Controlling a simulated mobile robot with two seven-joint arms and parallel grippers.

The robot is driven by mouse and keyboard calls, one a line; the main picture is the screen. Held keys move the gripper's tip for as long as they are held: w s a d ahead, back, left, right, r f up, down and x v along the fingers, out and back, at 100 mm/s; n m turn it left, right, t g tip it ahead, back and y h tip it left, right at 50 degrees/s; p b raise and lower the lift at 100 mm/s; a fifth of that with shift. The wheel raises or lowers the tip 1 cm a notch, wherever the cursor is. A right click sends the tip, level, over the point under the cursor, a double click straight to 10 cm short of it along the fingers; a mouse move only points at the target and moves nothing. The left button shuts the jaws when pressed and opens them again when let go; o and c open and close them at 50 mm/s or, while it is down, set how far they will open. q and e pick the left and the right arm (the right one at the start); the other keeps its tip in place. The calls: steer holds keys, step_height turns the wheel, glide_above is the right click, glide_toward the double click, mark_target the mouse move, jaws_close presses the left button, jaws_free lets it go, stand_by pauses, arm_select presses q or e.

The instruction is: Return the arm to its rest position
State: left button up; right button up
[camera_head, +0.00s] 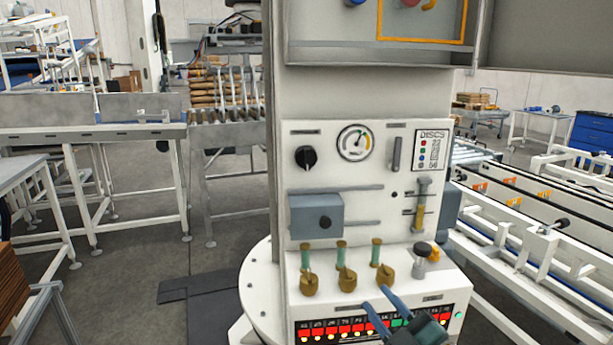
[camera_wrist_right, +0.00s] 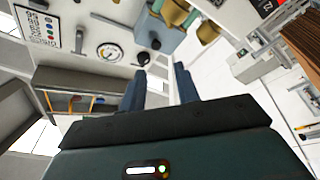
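My right gripper (camera_head: 377,298) is at the bottom of the head view, in front of the lower ledge of the white control panel (camera_head: 310,262). Its two blue fingers are apart with nothing seen between them. In the right wrist view the gripper (camera_wrist_right: 160,70) also shows open and empty, with the panel's gauge (camera_wrist_right: 109,53) and black knob (camera_wrist_right: 143,57) beyond it. I cannot tell whether a fingertip touches the panel. My left gripper is in neither view.
The panel column carries a dial gauge (camera_head: 356,142), a grey box (camera_head: 315,215), several brass valves (camera_head: 347,279) and a lit indicator row (camera_head: 343,329). A cabinet (camera_head: 375,52) overhangs above. A conveyor (camera_head: 540,215) runs at the right. Grey tables (camera_head: 90,131) stand at the left.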

steer(key=s+f+m+g+h, duration=0.6)
steer(key=s+f+m, duration=0.5)
steer(key=s+f, duration=1.1)
steer(key=shift+s+d+f+g, duration=0.35)
steer(key=shift+s+f+g, duration=0.05)
steer(key=shift+g, duration=0.5)
stand_by(0.3)
